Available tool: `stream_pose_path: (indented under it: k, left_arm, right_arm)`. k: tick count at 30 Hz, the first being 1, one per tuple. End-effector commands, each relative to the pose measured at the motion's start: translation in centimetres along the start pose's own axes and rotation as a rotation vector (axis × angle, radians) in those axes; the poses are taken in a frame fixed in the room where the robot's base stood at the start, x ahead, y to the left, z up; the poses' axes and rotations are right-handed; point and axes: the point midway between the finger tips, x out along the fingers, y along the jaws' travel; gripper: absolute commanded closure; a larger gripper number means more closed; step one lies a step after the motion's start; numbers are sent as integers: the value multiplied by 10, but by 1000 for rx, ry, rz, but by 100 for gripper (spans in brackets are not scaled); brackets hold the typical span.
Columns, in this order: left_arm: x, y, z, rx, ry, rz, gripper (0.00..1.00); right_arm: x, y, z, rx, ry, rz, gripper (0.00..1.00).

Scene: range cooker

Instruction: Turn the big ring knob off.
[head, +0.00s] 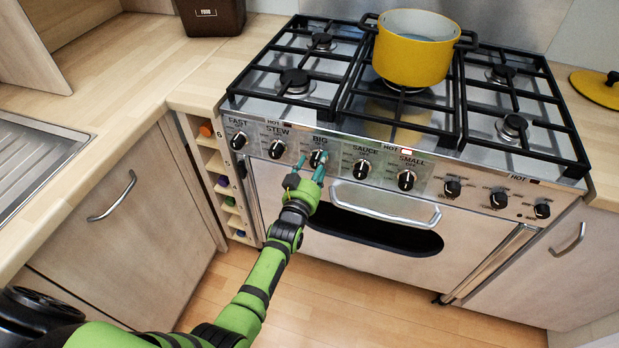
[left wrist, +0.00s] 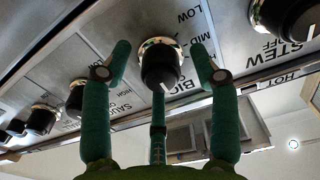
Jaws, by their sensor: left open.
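The knob labelled BIG (head: 318,157) is second row-neighbour to STEW on the cooker's front panel; it is black with a metal collar. My left gripper (head: 309,171) is at it, reaching up from below. In the left wrist view the BIG knob (left wrist: 160,65) sits between the two open green fingers (left wrist: 161,58), with a visible gap on each side. Its white mark points toward the BIG lettering, which appears upside down there. I cannot tell its exact setting. My right gripper is not in view.
Neighbouring knobs are STEW (head: 277,149) and SAUCE (head: 361,168). A yellow pot (head: 412,50) stands on the middle burner. The oven handle (head: 385,204) runs below the panel. A brown bin (head: 211,17) stands on the left counter.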

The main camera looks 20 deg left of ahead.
Motion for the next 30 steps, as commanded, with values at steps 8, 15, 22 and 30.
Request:
stream_pose_path:
  k: [8, 15, 22, 30]
  left_arm:
    - [-48, 0, 2, 0, -4, 0, 39]
    - [-94, 0, 1, 0, -4, 0, 39]
    - [-114, 0, 1, 0, -3, 1, 39]
    - [-116, 0, 1, 0, -3, 1, 39]
  right_arm:
    - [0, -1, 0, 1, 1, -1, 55]
    - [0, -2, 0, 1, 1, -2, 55]
    - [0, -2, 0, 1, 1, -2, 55]
    - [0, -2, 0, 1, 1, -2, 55]
